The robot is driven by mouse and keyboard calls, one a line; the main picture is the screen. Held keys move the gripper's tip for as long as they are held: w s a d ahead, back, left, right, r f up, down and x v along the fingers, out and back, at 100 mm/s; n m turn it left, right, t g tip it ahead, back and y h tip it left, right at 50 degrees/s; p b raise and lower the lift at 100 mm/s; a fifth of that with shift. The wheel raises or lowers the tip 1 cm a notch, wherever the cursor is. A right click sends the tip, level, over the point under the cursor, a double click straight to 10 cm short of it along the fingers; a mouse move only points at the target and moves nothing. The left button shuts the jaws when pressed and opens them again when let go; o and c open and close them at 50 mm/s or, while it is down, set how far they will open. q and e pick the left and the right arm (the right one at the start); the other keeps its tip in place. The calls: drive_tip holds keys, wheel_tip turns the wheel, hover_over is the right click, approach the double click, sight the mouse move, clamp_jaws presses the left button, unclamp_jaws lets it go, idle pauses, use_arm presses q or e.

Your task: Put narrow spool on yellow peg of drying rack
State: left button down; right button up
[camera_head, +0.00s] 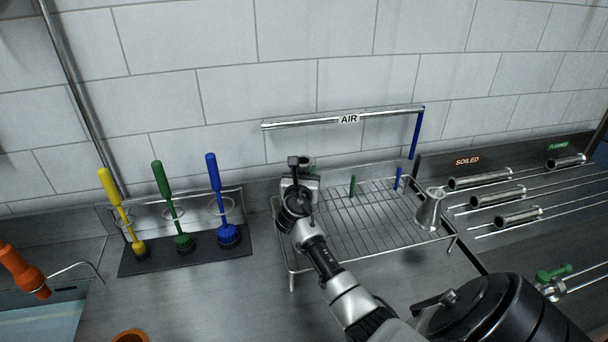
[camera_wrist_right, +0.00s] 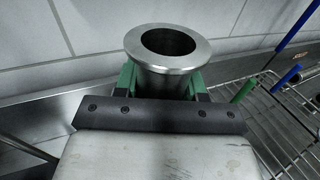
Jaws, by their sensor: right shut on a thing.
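My right gripper (camera_head: 300,168) is above the back left corner of the wire drying rack (camera_head: 345,228). In the wrist view, its green-padded jaws (camera_wrist_right: 166,82) are shut on a flanged metal spool (camera_wrist_right: 168,62), whose open round end faces the camera. In the head view, my gripper hides most of the spool. A green peg (camera_head: 352,185) and a blue peg (camera_head: 398,177) stand on the rack to the right; they also show in the wrist view as the green peg (camera_wrist_right: 245,90) and blue peg (camera_wrist_right: 287,78). No yellow peg is visible. My left gripper is not in view.
A conical metal piece (camera_head: 430,209) stands on the rack's right side. Above the rack is the AIR bar (camera_head: 300,122) with a blue end post (camera_head: 416,133). Yellow, green and blue brushes (camera_head: 215,192) stand at left. Metal spools (camera_head: 497,196) lie on rails at right.

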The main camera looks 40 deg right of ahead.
drive_tip(key=shift+f, duration=0.15)
drive_tip(key=o, duration=1)
drive_tip(key=shift+o, duration=0.2)
drive_tip(key=shift+s+a, duration=0.2)
drive_tip(key=shift+a, duration=0.1)
drive_tip(key=b+v, duration=0.1)
drive_tip(key=v, duration=1)
drive_tip(key=shift+a, duration=0.2)
drive_tip(key=shift+s, duration=0.1)
